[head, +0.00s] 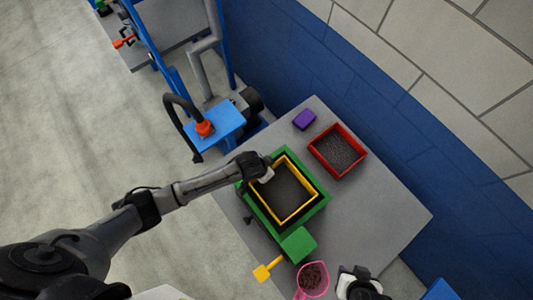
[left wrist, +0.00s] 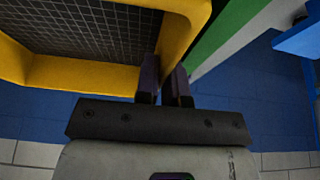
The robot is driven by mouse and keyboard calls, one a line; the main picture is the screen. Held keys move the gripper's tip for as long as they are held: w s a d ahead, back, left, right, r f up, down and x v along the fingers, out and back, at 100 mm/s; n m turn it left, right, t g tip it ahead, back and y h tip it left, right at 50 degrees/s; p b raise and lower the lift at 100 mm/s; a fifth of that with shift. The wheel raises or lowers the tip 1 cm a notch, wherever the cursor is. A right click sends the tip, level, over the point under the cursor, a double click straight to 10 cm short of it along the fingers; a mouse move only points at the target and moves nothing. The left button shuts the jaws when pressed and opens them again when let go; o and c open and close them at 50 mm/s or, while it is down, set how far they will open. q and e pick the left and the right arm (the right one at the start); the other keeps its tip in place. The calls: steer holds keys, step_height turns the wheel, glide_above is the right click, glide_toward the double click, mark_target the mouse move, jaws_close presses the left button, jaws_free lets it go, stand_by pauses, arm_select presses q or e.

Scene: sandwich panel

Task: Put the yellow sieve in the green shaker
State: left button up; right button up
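The yellow sieve (head: 311,207), a square frame with dark mesh, lies within the outline of the green shaker (head: 321,205) on the grey table. I cannot tell whether it is fully seated or slightly above it. My left gripper (head: 268,174) is at the sieve's upper-left side. In the left wrist view, its two dark fingers (left wrist: 166,85) straddle the yellow sieve wall (left wrist: 178,42) closely, and a strip of the green shaker (left wrist: 220,30) shows beside it. My right gripper (head: 362,285) is only partly in view at the bottom; its fingers are unclear.
A red tray (head: 361,154) of dark granules and a purple block (head: 304,119) stand toward the table's back. A pink scoop (head: 326,280) with brown contents is near the bottom edge, close to a yellow handle (head: 262,272). The table's right part is clear.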

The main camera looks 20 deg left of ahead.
arm_select(q)
steer(key=o, duration=0.4)
steer(key=shift+r, duration=0.1)
steer(key=v, duration=1.2)
steer(key=s+a+r+n, duration=0.1)
steer(key=s+a, duration=0.1)
steer(key=s, duration=0.4)
steer(key=s+a+r+n+y, duration=0.1)
steer(key=s+a, duration=0.1)
steer(key=s, duration=0.4)
steer(key=s+a+r+n+y+p, duration=0.1)
steer(key=s+a, duration=0.1)
steer(key=s, duration=0.3)
steer(key=shift+s+a+r+n, duration=0.3)
steer(key=shift+s+a, duration=0.1)
